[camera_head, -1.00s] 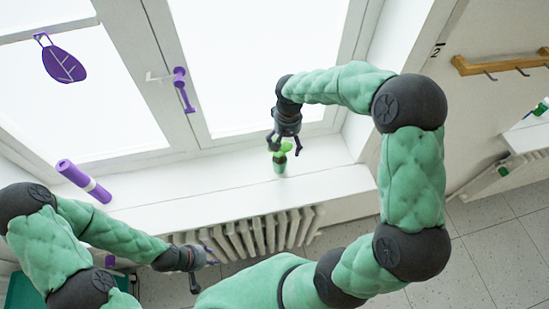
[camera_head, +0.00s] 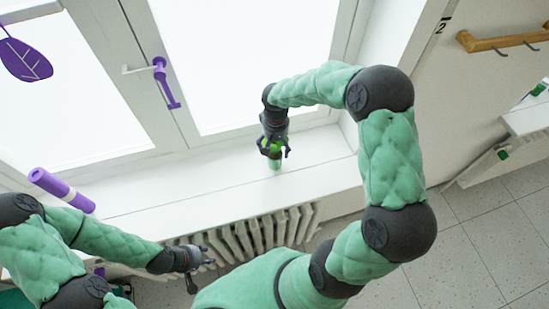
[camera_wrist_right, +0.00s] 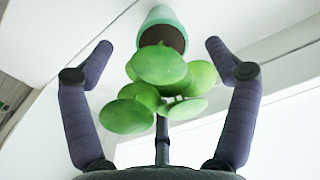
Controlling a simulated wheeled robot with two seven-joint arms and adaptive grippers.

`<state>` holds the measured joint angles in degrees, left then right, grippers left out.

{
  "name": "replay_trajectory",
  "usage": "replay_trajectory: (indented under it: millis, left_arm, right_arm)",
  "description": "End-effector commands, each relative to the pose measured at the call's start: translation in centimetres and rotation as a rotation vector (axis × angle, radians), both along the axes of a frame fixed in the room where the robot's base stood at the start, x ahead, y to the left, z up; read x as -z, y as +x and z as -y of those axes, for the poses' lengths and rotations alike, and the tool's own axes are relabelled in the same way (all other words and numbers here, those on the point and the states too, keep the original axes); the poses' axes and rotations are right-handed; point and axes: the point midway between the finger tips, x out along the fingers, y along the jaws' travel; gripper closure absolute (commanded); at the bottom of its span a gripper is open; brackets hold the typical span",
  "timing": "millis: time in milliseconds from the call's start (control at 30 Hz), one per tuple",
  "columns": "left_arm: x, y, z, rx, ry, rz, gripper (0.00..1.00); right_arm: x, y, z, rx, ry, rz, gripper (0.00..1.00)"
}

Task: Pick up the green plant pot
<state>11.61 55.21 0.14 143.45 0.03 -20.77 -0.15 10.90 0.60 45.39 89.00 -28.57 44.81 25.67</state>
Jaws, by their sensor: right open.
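The green plant pot (camera_head: 275,164) stands on the white windowsill, below my right gripper (camera_head: 273,152). My right gripper is open, with its fingers on either side of the plant's leaves. In the right wrist view the pot (camera_wrist_right: 160,17) shows at the top with brown soil, and its round green leaves (camera_wrist_right: 160,80) lie between the open fingers (camera_wrist_right: 152,58). The fingers do not touch the pot there. My left gripper (camera_head: 210,257) is in front of the radiator, apart from the pot, and its fingers appear spread with nothing between them.
The white windowsill (camera_head: 310,175) is clear around the pot. A white radiator (camera_head: 262,232) is below the sill. The window with a purple handle (camera_head: 161,80) is behind. A wooden hook rail (camera_head: 500,40) is at right.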

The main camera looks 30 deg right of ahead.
Motion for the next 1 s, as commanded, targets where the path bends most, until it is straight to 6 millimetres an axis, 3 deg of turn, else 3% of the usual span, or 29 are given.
replay_trajectory:
  millis: [167, 500, 800, 1000]
  left_arm:
    - [-0.1, 0.0, 0.0, 0.000, 0.000, 0.000, 0.60]
    - [-0.4, 0.0, 0.0, 0.000, 0.000, 0.000, 0.60]
    - [-0.4, 0.0, 0.0, 0.000, 0.000, 0.000, 0.60]
    - [-0.4, 0.0, 0.0, 0.000, 0.000, 0.000, 0.60]
  right_arm:
    - [1.1, 0.0, -0.1, -0.001, 0.001, -0.002, 0.12]
    - [5.3, 0.1, -0.3, 0.000, 0.000, -0.001, 0.12]
    - [5.7, 0.1, -0.3, 0.000, 0.000, 0.000, 0.12]
    - [5.6, 0.1, -0.3, 0.000, 0.000, 0.000, 0.69]
